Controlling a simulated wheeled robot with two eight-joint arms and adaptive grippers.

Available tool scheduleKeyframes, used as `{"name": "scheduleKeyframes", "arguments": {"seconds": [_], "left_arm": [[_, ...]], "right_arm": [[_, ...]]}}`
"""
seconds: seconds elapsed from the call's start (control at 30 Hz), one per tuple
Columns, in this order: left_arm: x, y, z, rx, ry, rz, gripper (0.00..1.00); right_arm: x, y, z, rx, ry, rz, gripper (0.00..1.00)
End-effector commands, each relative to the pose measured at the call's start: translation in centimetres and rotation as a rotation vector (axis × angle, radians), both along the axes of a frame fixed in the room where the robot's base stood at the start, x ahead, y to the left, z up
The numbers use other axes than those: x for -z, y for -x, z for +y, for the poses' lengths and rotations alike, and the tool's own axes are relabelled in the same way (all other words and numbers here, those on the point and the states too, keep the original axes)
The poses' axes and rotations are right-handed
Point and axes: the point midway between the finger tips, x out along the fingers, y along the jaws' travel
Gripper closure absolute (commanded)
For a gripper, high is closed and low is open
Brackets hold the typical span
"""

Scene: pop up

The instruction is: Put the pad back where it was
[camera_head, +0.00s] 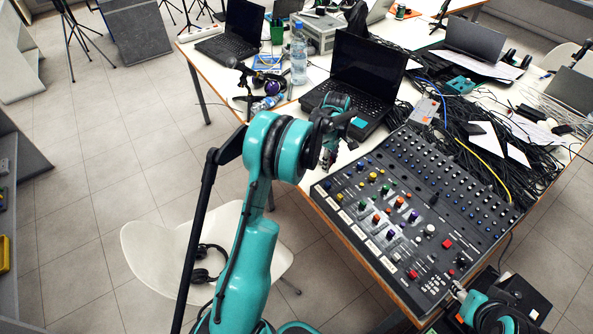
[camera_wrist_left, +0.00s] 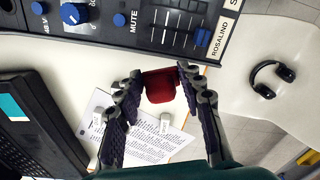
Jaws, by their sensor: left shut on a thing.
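A small dark red block, which I take to be the pad (camera_wrist_left: 160,86), sits between the fingertips of my left gripper (camera_wrist_left: 158,88) in the left wrist view. The fingers touch it from both sides and hold it near the mixer's edge. In the head view my left gripper (camera_head: 329,158) is over the table between the laptop and the mixer, and the pad cannot be made out there. The black mixing console (camera_head: 420,215) has coloured knobs and faders; its edge also shows in the wrist view (camera_wrist_left: 150,28). My right gripper (camera_head: 460,291) is at the console's lower right corner; its fingers are too small to judge.
An open laptop (camera_head: 362,75) stands just behind the left gripper. A printed sheet (camera_wrist_left: 145,140) lies under it. A water bottle (camera_head: 299,56) and cables (camera_head: 480,150) crowd the table. A white chair (camera_head: 150,245) with headphones (camera_head: 208,262) stands beside the table.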

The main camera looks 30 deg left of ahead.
Motion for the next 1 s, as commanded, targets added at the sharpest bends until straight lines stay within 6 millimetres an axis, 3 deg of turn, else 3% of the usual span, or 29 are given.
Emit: {"name": "scheduleKeyframes", "arguments": {"seconds": [0.2, 0.4, 0.57, 0.8, 1.0], "left_arm": [[3.6, 0.5, 5.5, -0.004, 0.0, 0.0, 0.89], [5.2, 0.7, 8.5, -0.001, 0.0, 0.0, 0.89], [5.9, 0.7, 9.0, 0.001, 0.0, 0.0, 0.89], [9.3, 0.7, 9.0, 0.001, 0.0, 0.0, 0.89], [9.4, 0.7, 9.0, 0.001, 0.0, 0.0, 0.89]], "right_arm": [[2.2, 0.0, 0.0, 0.0, 0.0, 0.0, 0.6], [3.0, 0.0, 0.0, 0.0, 0.0, 0.0, 0.6], [3.3, 0.0, 0.0, 0.0, 0.0, 0.0, 0.6], [5.0, 0.0, 0.0, 0.0, 0.0, 0.0, 0.6], [4.8, 0.0, 0.0, 0.0, 0.0, 0.0, 0.6]]}}
